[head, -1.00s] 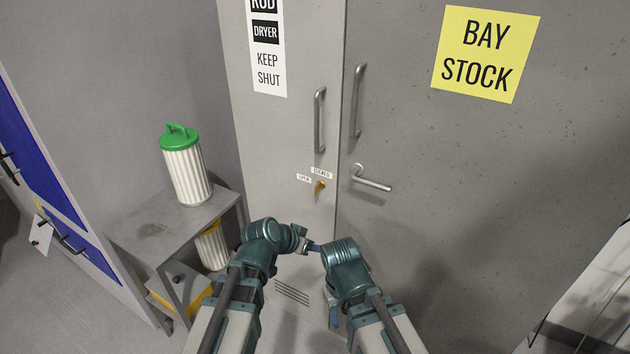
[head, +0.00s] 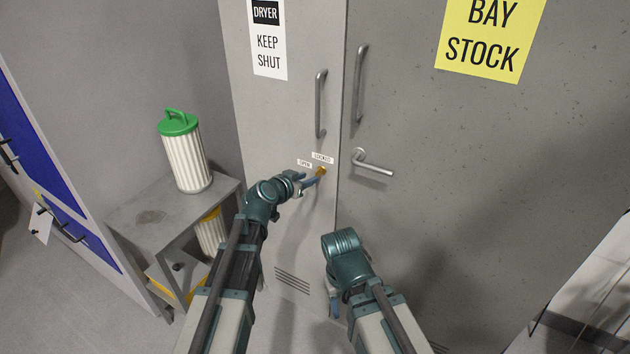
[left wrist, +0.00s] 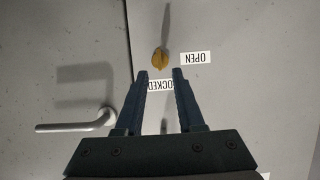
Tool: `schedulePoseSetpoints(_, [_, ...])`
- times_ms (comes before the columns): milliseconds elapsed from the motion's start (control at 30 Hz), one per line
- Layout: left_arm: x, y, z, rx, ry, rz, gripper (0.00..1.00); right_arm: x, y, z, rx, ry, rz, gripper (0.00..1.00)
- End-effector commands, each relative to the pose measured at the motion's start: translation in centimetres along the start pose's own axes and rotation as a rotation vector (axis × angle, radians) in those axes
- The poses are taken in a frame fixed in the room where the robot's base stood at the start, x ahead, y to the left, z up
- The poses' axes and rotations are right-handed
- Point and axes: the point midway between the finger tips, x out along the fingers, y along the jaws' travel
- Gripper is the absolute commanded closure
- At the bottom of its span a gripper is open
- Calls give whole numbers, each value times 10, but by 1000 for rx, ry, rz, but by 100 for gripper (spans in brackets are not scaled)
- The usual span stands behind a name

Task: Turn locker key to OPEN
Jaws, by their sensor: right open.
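The brass key (head: 322,170) sits in the left locker door, just below the LOCKED label (head: 322,158); the OPEN label (head: 305,163) is to its left. In the left wrist view, which is upside down, the key (left wrist: 160,60) is just beyond my fingertips and roughly centred between them. It looks in line with the LOCKED label (left wrist: 160,86), not turned toward the OPEN label (left wrist: 196,58). My left gripper (head: 313,179) is open and empty, close to the key; both fingers (left wrist: 161,75) show apart. My right gripper (head: 333,302) is open, low and away from the key.
A bar handle (head: 320,104) is above the key. The right door has a lever handle (head: 371,162) close to the key's right. A metal table (head: 150,218) with a green-lidded ribbed canister (head: 186,155) stands at left.

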Motion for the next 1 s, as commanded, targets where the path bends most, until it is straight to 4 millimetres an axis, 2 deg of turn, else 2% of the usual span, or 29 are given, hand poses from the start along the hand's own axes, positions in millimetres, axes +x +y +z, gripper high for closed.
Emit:
schedulePoseSetpoints(33, [15,-1,2,0,0,1,62,8,-1,0,0,0,0,50])
schedulePoseSetpoints(100, [27,-1,2,0,0,2,62,12,-1,-1,0,0,0,50])
schedulePoseSetpoints(300, [49,-1,1,0,0,0,62,20,-2,-1,0,0,0,50])
schedulePoseSetpoints(500, [57,0,0,0,0,0,62,22,-2,-1,0,0,0,50])
schedulePoseSetpoints(767, [57,0,0,-1,0,0,62,22,-2,-1,0,0,0,50])
schedulePoseSetpoints(1000, [57,0,0,-1,0,0,100,22,-2,-1,0,0,0,50])
